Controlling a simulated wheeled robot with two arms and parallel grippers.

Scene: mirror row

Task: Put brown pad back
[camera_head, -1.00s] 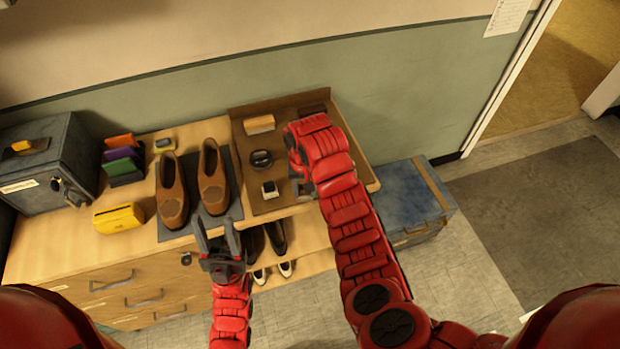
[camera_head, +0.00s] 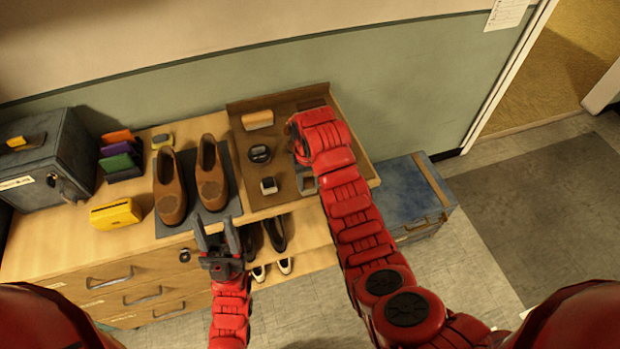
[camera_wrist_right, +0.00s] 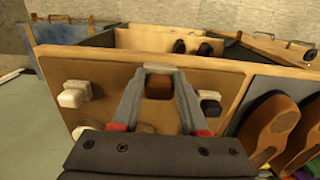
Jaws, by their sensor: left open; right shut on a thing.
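My right gripper (camera_wrist_right: 161,72) is shut on the brown pad (camera_wrist_right: 159,87), a small brown block between its fingertips in the right wrist view. The brown tray (camera_head: 243,160) on the right of the cabinet top lies under this gripper. My right arm hides the pad in the head view, and I cannot tell whether the pad touches the tray. My left gripper (camera_head: 217,238) is open and empty in front of the cabinet's front edge, below the brown shoes (camera_head: 211,180).
The tray holds a tan-topped brush (camera_head: 258,119), a round dark tin (camera_head: 260,154), a small pale-topped jar (camera_head: 269,186) and a dark block (camera_head: 312,103). A yellow box (camera_head: 117,214) and a grey case (camera_head: 45,150) stand left. A blue chest (camera_head: 405,200) stands right.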

